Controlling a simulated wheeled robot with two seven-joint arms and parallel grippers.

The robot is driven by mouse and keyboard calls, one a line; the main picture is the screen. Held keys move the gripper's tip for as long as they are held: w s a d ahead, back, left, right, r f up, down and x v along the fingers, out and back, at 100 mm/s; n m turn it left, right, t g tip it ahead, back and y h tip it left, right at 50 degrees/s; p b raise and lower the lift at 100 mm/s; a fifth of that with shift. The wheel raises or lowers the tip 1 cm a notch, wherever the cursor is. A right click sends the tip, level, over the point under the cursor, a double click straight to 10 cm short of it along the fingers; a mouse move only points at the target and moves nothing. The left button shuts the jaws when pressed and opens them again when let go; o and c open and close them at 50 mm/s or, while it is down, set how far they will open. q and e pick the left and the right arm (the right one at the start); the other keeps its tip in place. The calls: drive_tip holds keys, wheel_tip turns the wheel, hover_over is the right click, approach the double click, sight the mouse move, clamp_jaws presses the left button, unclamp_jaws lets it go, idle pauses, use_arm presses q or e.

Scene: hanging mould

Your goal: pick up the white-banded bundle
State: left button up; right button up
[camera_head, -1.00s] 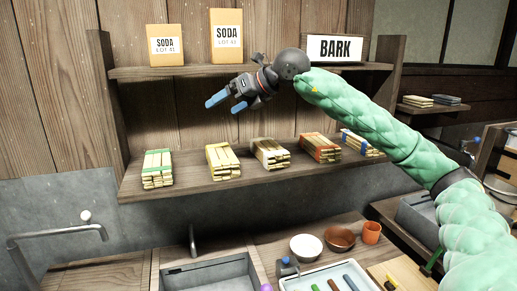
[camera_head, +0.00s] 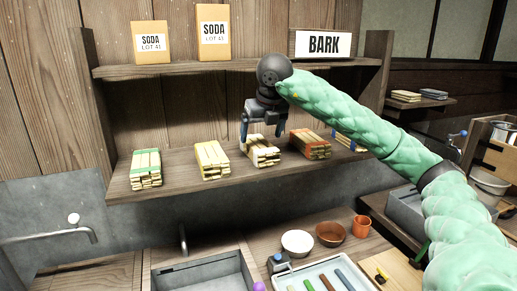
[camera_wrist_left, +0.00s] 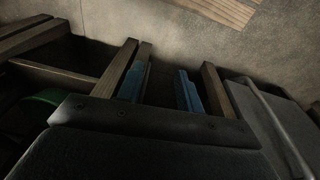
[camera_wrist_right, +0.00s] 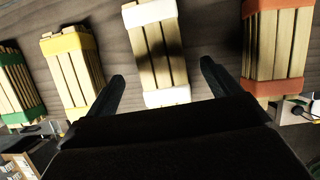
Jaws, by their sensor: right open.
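The white-banded bundle (camera_head: 264,155) of pale sticks lies on the lower shelf, in the middle of the row. In the right wrist view the white-banded bundle (camera_wrist_right: 159,55) shows a white band at each end. My right gripper (camera_head: 262,131) points down just above and behind it, its two fingers apart. In the right wrist view the bundle lies between the fingers of my right gripper (camera_wrist_right: 162,76); I cannot tell whether they touch it. My left gripper (camera_wrist_left: 159,90) shows only in its own wrist view, with its blue-padded fingers apart and nothing seen between them.
Green-banded (camera_head: 146,169), yellow-banded (camera_head: 211,160), orange-banded (camera_head: 310,143) and blue-banded (camera_head: 347,139) bundles share the lower shelf (camera_head: 180,182). The upper shelf (camera_head: 180,66) holds soda boxes (camera_head: 214,32) and a BARK sign (camera_head: 323,44). Bowls (camera_head: 298,243) and a tray (camera_head: 318,273) stand below.

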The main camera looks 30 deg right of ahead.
sight(259, 143)
drive_tip(key=p+x, duration=0.2)
drive_tip(key=x, duration=0.2)
drive_tip(key=shift+w+p, duration=0.1)
drive_tip(key=shift+p, duration=0.25)
use_arm(q)
wheel_tip(259, 143, down, 9)
drive_tip(key=s+a, duration=0.1)
drive_tip(key=a, duration=0.1)
drive_tip(key=shift+s, duration=0.4)
use_arm(e)
drive_tip(key=shift+x, duration=0.75)
use_arm(q)
drive_tip(key=shift+r, duration=0.15)
use_arm(e)
drive_tip(key=c, duration=1.1)
drive_tip(key=shift+c, duration=0.2)
drive_tip(key=shift+r, duration=0.1)
